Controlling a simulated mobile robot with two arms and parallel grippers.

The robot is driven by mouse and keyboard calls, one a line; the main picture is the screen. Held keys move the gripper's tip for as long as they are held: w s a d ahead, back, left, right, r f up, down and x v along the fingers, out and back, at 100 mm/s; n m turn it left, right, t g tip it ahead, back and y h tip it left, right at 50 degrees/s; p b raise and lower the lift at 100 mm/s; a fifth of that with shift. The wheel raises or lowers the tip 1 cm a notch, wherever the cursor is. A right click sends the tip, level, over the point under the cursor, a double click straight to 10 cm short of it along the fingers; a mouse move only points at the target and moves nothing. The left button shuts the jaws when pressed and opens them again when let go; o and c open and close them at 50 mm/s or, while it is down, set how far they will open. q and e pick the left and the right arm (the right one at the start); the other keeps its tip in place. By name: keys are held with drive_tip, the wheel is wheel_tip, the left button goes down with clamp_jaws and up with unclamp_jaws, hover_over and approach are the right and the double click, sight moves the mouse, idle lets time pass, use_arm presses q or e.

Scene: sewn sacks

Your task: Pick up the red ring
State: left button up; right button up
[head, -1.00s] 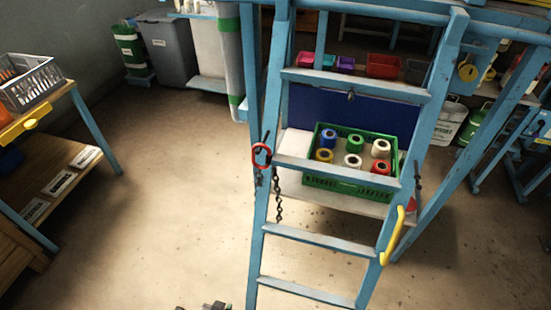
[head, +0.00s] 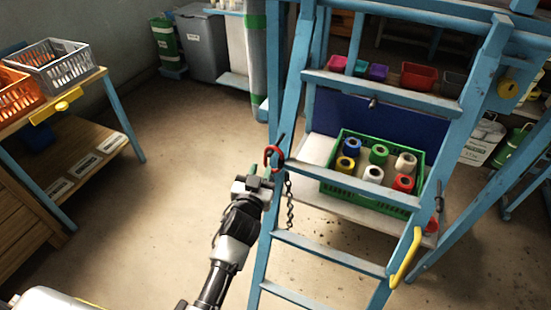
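The red ring (head: 267,156) hangs on the left rail of the blue ladder (head: 292,110), by a dark peg, with a dark chain (head: 290,202) close by. My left gripper (head: 260,171) has come up from below and is just under and left of the ring. Its two greenish fingertips look apart, with nothing clearly between them. The gripper partly overlaps the ring's lower edge in the picture, and I cannot tell whether they touch. My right gripper is not in view.
A green crate (head: 366,197) with several coloured rolls stands on a shelf behind the ladder. A yellow handle (head: 405,258) is on the right rail. At left, a table holds a grey basket (head: 62,66) and an orange basket (head: 20,92). The floor between is clear.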

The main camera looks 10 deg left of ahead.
sight(265, 160)
use_arm(q)
drive_tip(key=w+p, duration=0.1)
drive_tip(key=w, duration=0.3)
drive_tip(key=shift+w+d+r, duration=0.1)
drive_tip(key=shift+w+r, duration=0.05)
drive_tip(key=shift+w, duration=0.45)
drive_tip(key=shift+s, duration=0.1)
drive_tip(key=shift+c, duration=0.2)
clamp_jaws()
